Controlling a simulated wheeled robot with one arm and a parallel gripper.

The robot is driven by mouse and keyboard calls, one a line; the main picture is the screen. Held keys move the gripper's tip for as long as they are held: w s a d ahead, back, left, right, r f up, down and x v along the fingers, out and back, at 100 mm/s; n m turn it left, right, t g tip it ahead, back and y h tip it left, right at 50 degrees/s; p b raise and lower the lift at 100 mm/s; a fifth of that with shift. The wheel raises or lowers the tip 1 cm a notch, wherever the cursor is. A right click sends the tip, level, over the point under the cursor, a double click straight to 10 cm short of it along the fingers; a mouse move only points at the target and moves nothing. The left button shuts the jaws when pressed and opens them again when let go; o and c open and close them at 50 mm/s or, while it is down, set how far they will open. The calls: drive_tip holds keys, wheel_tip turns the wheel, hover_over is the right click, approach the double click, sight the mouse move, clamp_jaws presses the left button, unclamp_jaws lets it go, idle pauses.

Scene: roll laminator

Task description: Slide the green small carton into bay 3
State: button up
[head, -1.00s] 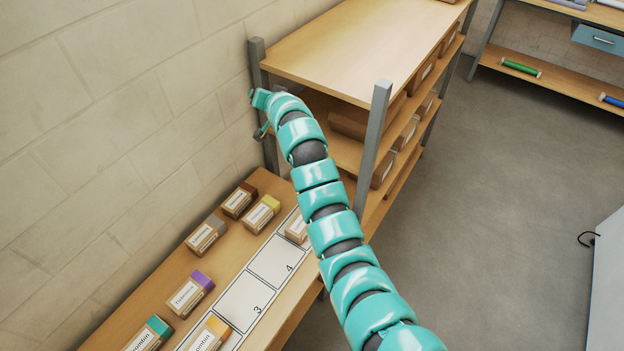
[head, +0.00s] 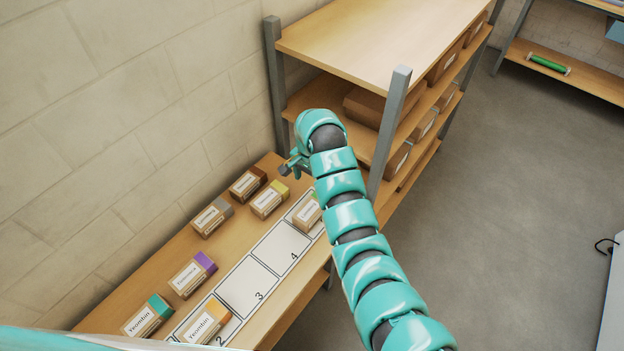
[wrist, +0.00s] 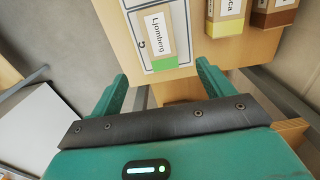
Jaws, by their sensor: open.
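The green small carton, brown with a green end and a label reading Ljomberg, shows in the wrist view (wrist: 160,35). In the head view it (head: 308,212) lies in the marked bay beyond bay 4, partly hidden by my arm. Bay 3 (head: 248,290) is an empty white rectangle on the table. My gripper (head: 292,165) is above the table's far end, near the yellow-ended carton in the picture. In the wrist view my gripper (wrist: 162,72) is open and empty, its fingers spread on either side of the green end, with the carton beyond them.
Bay 4 (head: 281,248) is empty. An orange-ended carton (head: 207,323) is in bay 2. Yellow (head: 268,199), brown (head: 247,184), grey (head: 211,217), purple (head: 192,273) and teal-ended (head: 147,317) cartons lie along the wall side. A shelf rack (head: 395,115) stands beyond the table.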

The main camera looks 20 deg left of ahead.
drive_tip(key=b, duration=0.6)
hover_over(312, 207)
wheel_tip(312, 207, down, 7)
drive_tip(key=shift+r, duration=0.1)
wheel_tip(312, 207, down, 6)
drive_tip(key=p, duration=0.3)
drive_tip(key=shift+s+r, duration=0.1)
drive_tip(key=shift+f, duration=1.35)
